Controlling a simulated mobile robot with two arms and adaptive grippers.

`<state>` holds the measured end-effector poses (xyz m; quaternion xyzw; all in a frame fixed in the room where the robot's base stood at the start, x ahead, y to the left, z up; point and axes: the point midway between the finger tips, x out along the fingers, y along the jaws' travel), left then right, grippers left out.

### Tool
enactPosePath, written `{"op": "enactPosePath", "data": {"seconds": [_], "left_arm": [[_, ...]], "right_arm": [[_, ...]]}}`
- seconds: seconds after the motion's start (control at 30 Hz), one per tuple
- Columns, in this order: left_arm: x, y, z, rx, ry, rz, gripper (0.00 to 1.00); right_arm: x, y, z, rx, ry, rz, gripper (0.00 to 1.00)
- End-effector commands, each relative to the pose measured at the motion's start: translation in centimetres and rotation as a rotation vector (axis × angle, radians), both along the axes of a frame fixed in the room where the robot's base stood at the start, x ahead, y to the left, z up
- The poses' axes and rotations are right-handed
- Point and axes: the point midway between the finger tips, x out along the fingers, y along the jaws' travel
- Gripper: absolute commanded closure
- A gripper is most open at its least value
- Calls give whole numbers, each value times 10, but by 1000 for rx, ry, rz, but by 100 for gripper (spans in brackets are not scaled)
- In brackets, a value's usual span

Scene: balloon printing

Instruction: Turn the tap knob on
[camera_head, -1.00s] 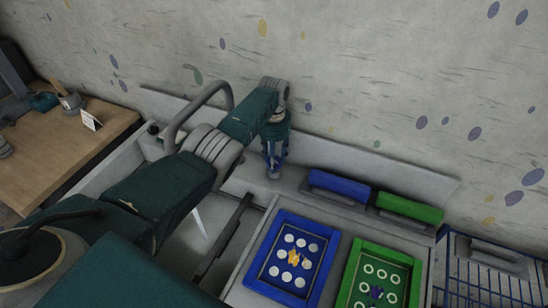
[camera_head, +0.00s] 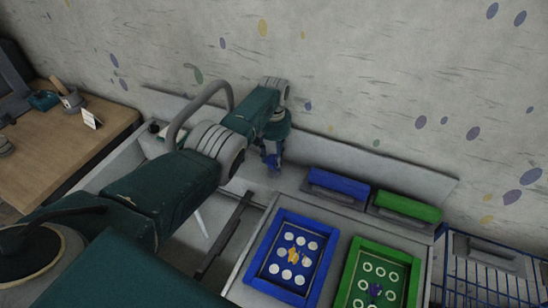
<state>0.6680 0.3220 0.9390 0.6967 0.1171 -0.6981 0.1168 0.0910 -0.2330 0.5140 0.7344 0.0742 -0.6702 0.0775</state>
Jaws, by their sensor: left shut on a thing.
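The grey curved tap spout (camera_head: 203,102) stands at the back of the sink, partly behind my left arm. My left gripper (camera_head: 271,163) reaches down onto the back ledge to the right of the spout, its blue fingers pointing down. It is shut on the tap knob, which the fingers and the small view mostly hide. A thin pale streak (camera_head: 202,223) shows in the sink under my arm; I cannot tell if it is water. My right gripper is not in view.
A blue squeegee (camera_head: 338,187) and a green squeegee (camera_head: 408,206) lie on the ledge to the right. A blue-framed screen (camera_head: 318,228) and a green-framed screen (camera_head: 348,270) lie in front. A blue wire rack (camera_head: 475,285) is at the far right, a wooden table (camera_head: 45,150) at left.

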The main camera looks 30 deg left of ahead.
Motion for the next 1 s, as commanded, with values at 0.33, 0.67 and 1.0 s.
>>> {"op": "enactPosePath", "data": {"seconds": [0.33,0.67,1.0], "left_arm": [[3,1,3,1,-9,4,58],[1,0,1,0,-4,3,40],[2,1,26,1,-7,2,40]], "right_arm": [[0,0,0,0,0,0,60],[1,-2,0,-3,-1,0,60],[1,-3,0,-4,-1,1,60]]}}
